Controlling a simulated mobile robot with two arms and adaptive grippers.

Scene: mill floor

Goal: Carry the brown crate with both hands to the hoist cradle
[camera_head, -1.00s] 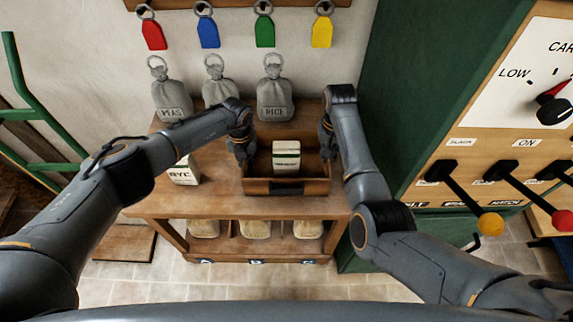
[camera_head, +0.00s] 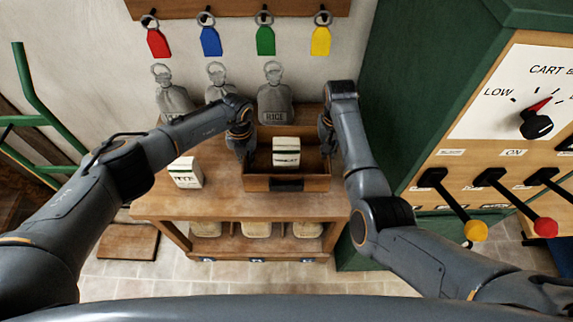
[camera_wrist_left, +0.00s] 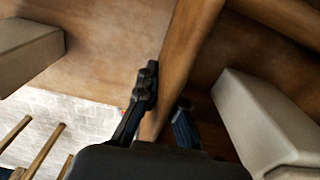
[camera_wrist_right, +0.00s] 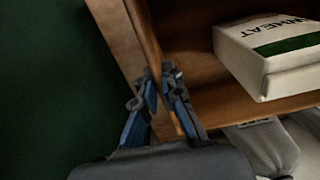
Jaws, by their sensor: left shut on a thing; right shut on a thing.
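The brown crate (camera_head: 258,184) is an open wooden box with a dark slot in its front wall, seen over the workbench. A white carton with a green band (camera_head: 286,145) is inside it. My left gripper (camera_head: 241,153) is shut on the crate's left wall, which shows between its fingers in the left wrist view (camera_wrist_left: 186,50). My right gripper (camera_head: 327,138) is shut on the right wall, also visible in the right wrist view (camera_wrist_right: 145,35). The crate looks level. I cannot tell whether its bottom touches the bench. I cannot make out the hoist cradle.
The wooden workbench (camera_head: 220,206) holds another white carton (camera_head: 186,173) left of the crate and grey sacks (camera_head: 274,102) behind it. Coloured tags (camera_head: 210,41) hang above. A green cabinet with levers (camera_head: 454,213) stands close on the right. Tiled floor lies in front.

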